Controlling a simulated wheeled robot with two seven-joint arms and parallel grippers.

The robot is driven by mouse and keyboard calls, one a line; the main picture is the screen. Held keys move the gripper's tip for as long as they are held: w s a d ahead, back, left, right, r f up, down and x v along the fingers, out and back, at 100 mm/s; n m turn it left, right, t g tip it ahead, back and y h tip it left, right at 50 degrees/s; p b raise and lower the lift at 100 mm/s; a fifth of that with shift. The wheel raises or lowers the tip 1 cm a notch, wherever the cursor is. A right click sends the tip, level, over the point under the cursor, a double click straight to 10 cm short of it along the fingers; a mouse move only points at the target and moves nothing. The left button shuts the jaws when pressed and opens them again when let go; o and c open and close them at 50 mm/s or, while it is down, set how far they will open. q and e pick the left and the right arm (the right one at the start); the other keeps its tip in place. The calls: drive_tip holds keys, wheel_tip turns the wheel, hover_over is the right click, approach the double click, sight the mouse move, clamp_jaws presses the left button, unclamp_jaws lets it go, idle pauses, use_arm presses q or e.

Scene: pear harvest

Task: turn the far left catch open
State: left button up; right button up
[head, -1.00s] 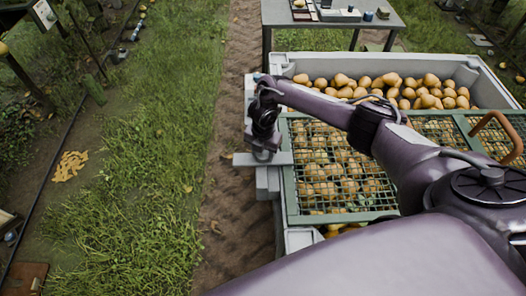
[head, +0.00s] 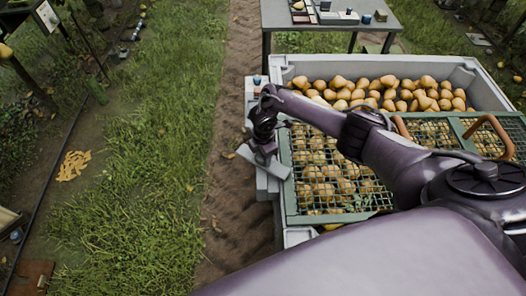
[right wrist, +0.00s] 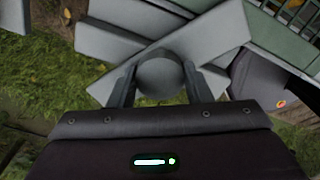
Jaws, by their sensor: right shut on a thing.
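The far left catch is a grey bar (head: 274,166) with a round knob (right wrist: 160,76), beside the left edge of the green mesh lid (head: 289,190). My right gripper (head: 262,143) is over the catch. In the right wrist view its two fingers (right wrist: 160,88) are shut on the knob, one on each side. The bar (right wrist: 212,42) lies slantwise in both views. In the head view its lower right end is close to the lid's edge; whether it still overlaps the frame I cannot tell. My left gripper is in no view.
The lid covers the near part of a grey crate (head: 490,72) full of pears (head: 400,92). Two tan handles (head: 490,132) rise from the lid. A grey table (head: 290,20) with small items stands behind. Left of the crate are bare soil and grass.

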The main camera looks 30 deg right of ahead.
drive_tip(key=m+p, duration=0.2)
drive_tip(key=m, duration=0.3)
drive_tip(key=shift+r+m+p, duration=0.15)
drive_tip(key=shift+m+p, duration=0.15)
drive_tip(key=shift+p, duration=0.1)
drive_tip(key=m+p, duration=0.2)
drive_tip(key=m, duration=0.2)
drive_tip(key=shift+m, duration=0.7)
drive_tip(key=o, duration=1.4)
drive_tip(key=shift+r+p, duration=0.35)
wheel_tip(320, 180, up, 7)
drive_tip(key=shift+f+p, duration=0.1)
drive_tip(key=shift+p, duration=1.05)
